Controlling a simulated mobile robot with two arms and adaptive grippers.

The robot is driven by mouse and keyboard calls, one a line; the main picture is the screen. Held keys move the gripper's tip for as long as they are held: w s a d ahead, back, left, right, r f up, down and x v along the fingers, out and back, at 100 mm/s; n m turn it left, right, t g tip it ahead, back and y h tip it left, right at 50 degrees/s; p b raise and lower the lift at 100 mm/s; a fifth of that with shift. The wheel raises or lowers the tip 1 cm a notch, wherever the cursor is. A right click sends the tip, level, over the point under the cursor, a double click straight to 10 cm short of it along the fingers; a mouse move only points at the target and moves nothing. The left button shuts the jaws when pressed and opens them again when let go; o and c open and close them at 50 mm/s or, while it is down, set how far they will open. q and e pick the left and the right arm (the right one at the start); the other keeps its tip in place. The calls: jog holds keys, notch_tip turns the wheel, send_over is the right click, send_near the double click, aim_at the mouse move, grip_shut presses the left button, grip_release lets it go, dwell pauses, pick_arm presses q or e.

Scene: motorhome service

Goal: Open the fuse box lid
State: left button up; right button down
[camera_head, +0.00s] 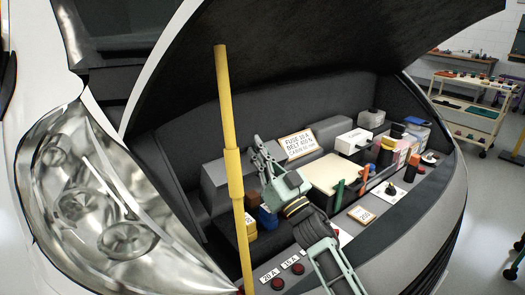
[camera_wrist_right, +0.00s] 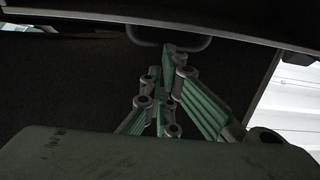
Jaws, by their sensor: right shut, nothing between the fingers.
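In the head view a cream flat-topped box (camera_head: 333,173) sits in the middle of the engine bay, and its top looks closed. A smaller white box (camera_head: 353,141) stands behind it. I cannot tell for sure which one is the fuse box. My right gripper (camera_head: 258,143) is left of the cream box, apart from it, fingers shut and empty, pointing up and away. In the right wrist view the shut fingertips (camera_wrist_right: 169,50) are in front of a dark surface, close below a grey loop-shaped bar (camera_wrist_right: 184,45). My left gripper is not in view.
A yellow pole (camera_head: 230,135) stands upright left of my right gripper. The raised dark hood (camera_head: 300,60) hangs above. A sign (camera_head: 299,144) stands behind the cream box. Bottles and small containers (camera_head: 405,140) crowd the right. Red caps (camera_head: 285,275) line the front ledge.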

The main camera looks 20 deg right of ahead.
aim_at(247, 156)
jog(key=w+p, duration=0.1)
jog(key=p, duration=0.1)
jog(key=w+a+g+p, duration=0.1)
jog(key=w+p, duration=0.1)
jog(key=w+r+g+h+p, duration=0.1)
jog(key=p, duration=0.1)
jog(key=shift+w+a, duration=0.45)
jog(key=shift+w, duration=0.25)
jog(key=shift+w+a+f, duration=0.1)
jog(key=shift+w+a, duration=0.15)
jog(key=shift+w, duration=0.4)
jog(key=shift+w+a, duration=0.25)
jog(key=shift+w, duration=0.35)
jog(key=shift+w+a+b, duration=0.25)
jog(key=shift+w+b, duration=0.15)
jog(key=shift+w, duration=0.35)
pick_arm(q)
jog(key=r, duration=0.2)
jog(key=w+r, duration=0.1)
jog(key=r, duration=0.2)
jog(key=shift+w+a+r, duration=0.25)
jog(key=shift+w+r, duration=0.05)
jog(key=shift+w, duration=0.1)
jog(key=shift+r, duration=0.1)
